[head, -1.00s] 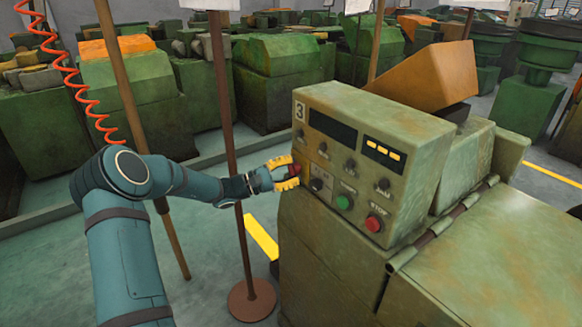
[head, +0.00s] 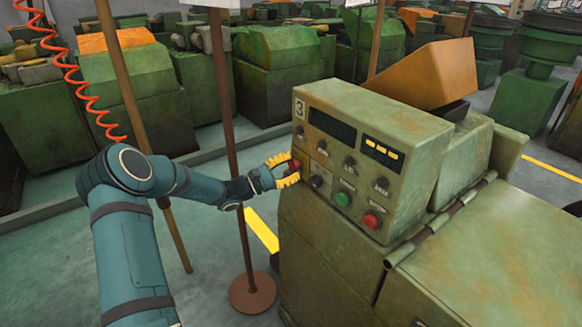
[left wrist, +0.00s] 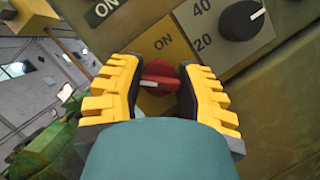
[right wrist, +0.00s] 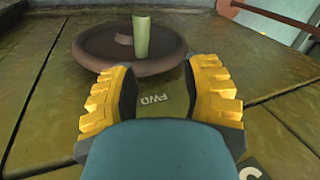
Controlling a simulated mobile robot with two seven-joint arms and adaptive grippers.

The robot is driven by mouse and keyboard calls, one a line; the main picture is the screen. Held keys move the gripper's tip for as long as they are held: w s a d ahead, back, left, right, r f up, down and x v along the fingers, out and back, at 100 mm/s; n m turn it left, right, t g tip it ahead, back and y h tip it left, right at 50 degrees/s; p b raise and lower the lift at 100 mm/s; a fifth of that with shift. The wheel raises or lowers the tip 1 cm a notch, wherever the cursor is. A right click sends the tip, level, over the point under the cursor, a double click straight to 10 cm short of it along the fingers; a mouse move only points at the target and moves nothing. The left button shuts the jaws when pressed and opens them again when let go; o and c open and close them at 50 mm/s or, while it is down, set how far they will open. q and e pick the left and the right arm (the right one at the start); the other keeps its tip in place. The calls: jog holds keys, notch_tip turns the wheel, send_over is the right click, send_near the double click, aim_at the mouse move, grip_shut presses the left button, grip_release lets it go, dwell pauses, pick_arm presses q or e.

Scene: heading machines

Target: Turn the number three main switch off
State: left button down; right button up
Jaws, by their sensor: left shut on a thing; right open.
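The machine marked 3 has a worn green control box (head: 415,135) on the right in the head view. Its red main switch (head: 294,167) is at the front panel's lower left. In the left wrist view the red switch knob (left wrist: 160,76) sits on a yellow plate with an ON label above it. Its white mark points left, away from ON. My left gripper (head: 283,170) is shut on the knob, with its yellow fingers (left wrist: 160,95) on either side. My right gripper (right wrist: 165,85) is open and empty; it is not seen in the head view.
Beside the switch is a black dial (left wrist: 242,18). A green button (head: 343,199) and a red stop button (head: 372,220) are on the same panel. A brown post (head: 226,110) stands close by my left arm. Under my right gripper is a brown round wheel (right wrist: 100,50) near an FWD label.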

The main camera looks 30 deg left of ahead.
pick_arm(q)
jog(key=c, duration=0.5)
grip_release()
jog(key=shift+c, duration=0.2)
jog(key=v, duration=1.2)
jog(key=shift+d, duration=0.1)
